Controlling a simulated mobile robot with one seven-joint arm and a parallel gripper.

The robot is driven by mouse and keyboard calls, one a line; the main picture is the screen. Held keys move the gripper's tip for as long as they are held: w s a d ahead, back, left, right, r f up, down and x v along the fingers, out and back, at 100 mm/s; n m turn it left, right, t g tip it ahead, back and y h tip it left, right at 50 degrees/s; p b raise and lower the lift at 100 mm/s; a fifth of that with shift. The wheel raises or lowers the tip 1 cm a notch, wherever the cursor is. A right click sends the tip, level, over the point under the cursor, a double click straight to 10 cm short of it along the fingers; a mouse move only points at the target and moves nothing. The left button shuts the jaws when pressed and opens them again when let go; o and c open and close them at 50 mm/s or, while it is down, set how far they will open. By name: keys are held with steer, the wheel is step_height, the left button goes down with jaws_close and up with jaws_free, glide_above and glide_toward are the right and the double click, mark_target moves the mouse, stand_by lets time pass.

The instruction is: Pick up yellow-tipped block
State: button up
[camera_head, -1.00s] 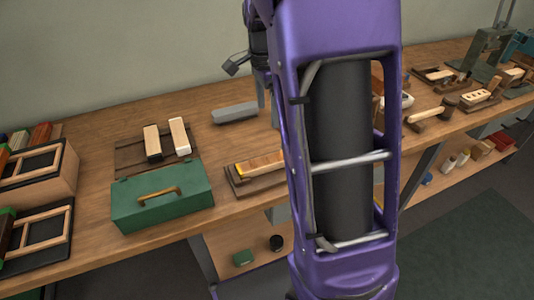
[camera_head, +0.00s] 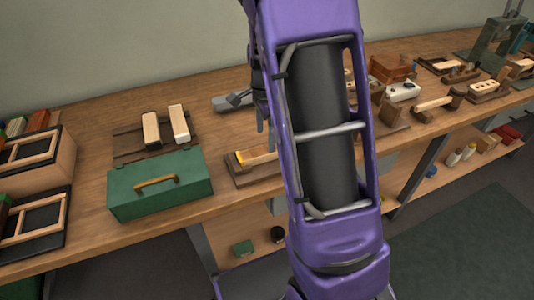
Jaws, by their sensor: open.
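The yellow-tipped block (camera_head: 241,158) lies in a brown wooden holder (camera_head: 238,179) on the bench, right of the green box. Its yellow left end shows, and its right part is hidden behind my purple arm. My gripper (camera_head: 265,126) is open and empty, with its fingers pointing down, just above and behind the block in the picture. My arm covers part of the gripper. I cannot tell its exact height over the bench.
A green box (camera_head: 183,198) with a brass handle stands at the front edge. Two pale blocks (camera_head: 151,131) (camera_head: 179,125) rest on a dark rack behind it. Framed boxes (camera_head: 30,225) stand at left, and wooden tools (camera_head: 434,103) at right.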

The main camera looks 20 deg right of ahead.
mark_target(267, 152)
steer(key=f+b, duration=0.1)
steer(key=f, duration=0.4)
steer(key=shift+d, duration=0.2)
steer(key=shift+c, duration=0.3)
jaws_close()
